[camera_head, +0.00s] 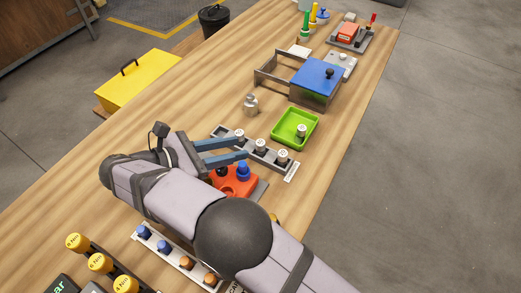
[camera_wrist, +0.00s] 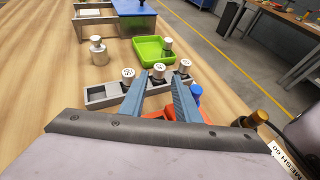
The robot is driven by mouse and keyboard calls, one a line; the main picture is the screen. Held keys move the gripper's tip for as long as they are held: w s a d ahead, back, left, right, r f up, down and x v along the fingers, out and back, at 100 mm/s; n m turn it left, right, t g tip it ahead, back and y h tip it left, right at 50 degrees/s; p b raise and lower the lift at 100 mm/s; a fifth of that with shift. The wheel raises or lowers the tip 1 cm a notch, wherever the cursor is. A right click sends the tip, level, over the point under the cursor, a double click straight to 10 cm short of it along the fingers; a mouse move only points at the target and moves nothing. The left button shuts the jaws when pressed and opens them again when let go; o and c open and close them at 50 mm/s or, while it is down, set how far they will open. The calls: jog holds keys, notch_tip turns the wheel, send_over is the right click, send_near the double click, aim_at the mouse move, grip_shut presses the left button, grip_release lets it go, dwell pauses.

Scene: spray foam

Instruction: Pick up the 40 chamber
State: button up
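A grey rack (camera_head: 270,160) holds three upright chambers with white numbered caps: one at its left (camera_head: 239,133), one in the middle (camera_head: 260,146) and one at its right (camera_head: 283,155). The cap numbers are too small to read surely, so I cannot tell which is the 40 chamber. A similar capped piece (camera_head: 302,131) stands in the green tray (camera_head: 283,136). My gripper (camera_head: 243,146) is open, its blue fingers apart and reaching toward the rack. In the wrist view, the middle chamber (camera_wrist: 159,71) shows between the fingertips (camera_wrist: 160,76), with nothing visibly gripped.
A red holder with a blue knob (camera_head: 243,171) lies close beside my fingers. A metal weight (camera_head: 250,105) stands beyond the rack, near a blue-lidded box (camera_head: 318,77). A row of blue and orange pieces (camera_head: 165,247) lies near my arm.

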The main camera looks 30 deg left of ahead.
aim_at(261, 149)
jog(key=shift+x, duration=0.9)
jog(key=shift+p+x, duration=1)
jog(key=shift+x, duration=1.85)
jog(key=shift+s+a+f, duration=0.1)
jog(key=shift+f, duration=0.05)
jog(key=shift+c, duration=0.2)
grip_shut()
